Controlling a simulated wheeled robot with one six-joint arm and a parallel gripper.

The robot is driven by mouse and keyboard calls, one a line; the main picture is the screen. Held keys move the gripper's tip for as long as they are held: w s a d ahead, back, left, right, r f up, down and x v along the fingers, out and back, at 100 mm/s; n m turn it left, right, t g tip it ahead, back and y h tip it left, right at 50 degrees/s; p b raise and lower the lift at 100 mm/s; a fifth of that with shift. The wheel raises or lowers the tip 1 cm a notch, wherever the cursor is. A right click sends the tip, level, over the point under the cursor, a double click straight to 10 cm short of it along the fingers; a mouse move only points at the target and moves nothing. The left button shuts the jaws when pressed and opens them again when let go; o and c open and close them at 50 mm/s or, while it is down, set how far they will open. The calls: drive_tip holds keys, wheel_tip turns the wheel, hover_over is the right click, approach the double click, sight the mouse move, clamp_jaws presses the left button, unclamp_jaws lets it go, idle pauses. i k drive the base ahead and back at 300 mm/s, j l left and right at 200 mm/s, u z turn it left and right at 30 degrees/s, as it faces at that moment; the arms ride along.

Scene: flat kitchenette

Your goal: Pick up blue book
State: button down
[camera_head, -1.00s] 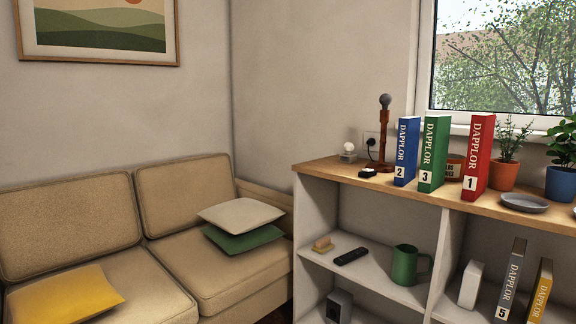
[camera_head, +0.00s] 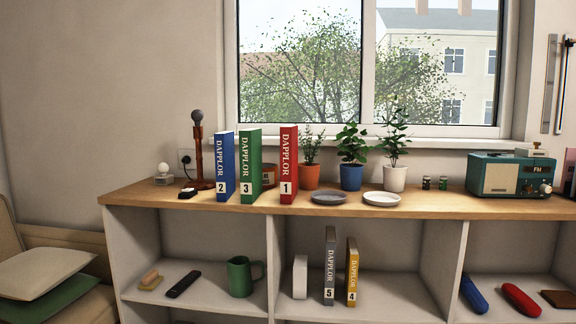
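The blue book (camera_head: 225,166) stands upright on the wooden top of the shelf unit, with a white label "2" low on its spine. The green book (camera_head: 250,166), labelled "3", stands close on its right. The red book (camera_head: 289,165), labelled "1", stands a little further right. My gripper is not in view.
Plates, potted plants (camera_head: 351,158) and a teal radio (camera_head: 509,174) stand to the right. A green mug (camera_head: 240,276) and two more books are on the shelf below.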

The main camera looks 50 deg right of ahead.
sight(224, 142)
drive_tip(key=z, duration=1)
